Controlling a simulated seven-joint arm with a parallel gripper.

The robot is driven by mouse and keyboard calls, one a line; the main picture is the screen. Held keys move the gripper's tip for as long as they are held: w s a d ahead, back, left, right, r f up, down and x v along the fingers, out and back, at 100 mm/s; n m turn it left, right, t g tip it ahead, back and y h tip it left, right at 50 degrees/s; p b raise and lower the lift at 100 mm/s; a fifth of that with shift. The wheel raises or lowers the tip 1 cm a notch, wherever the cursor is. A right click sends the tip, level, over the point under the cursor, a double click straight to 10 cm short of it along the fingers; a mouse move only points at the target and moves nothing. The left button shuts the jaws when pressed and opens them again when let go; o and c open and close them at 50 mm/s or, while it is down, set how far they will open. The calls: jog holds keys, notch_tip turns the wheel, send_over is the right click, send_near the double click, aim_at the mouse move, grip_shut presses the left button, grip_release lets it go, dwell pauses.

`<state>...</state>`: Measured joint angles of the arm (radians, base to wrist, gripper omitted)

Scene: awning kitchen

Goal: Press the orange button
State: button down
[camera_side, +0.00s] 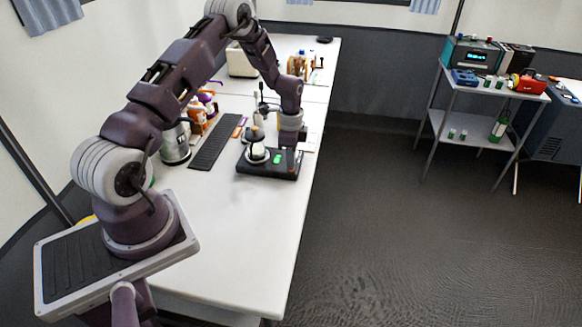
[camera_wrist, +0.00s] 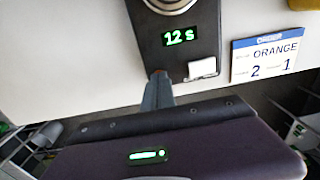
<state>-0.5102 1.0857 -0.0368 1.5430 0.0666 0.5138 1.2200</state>
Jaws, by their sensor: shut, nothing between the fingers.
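A black device with a green lit display stands near the table's right edge in the side view (camera_side: 268,172). In the wrist view, the device (camera_wrist: 197,45) shows "12 s" on its display (camera_wrist: 179,37). A round metal-rimmed part sits behind the display, and a small white piece (camera_wrist: 202,68) lies in front of it. My gripper (camera_side: 291,166) is shut and empty, pointing down at the device's right end. Its fingers also show in the wrist view (camera_wrist: 158,80), by the device's near left corner; contact cannot be told. I cannot make out an orange button.
A card reading "ORANGE 2 1" (camera_wrist: 265,57) lies right of the device. A long dark strip (camera_side: 214,143), a metal container (camera_side: 175,144) and several small items stand left and behind. The white table (camera_side: 235,235) is clear in front. A metal cart (camera_side: 466,120) stands apart at right.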

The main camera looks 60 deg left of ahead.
dwell(0.4)
jog(key=shift+r, duration=1.05)
jog(key=shift+r, duration=0.1)
jog(key=shift+r, duration=0.4)
jog(key=shift+r, duration=0.35)
jog(key=shift+r, duration=0.35)
jog(key=shift+r, duration=0.35)
jog(key=shift+r, duration=0.35)
jog(key=shift+r, duration=0.35)
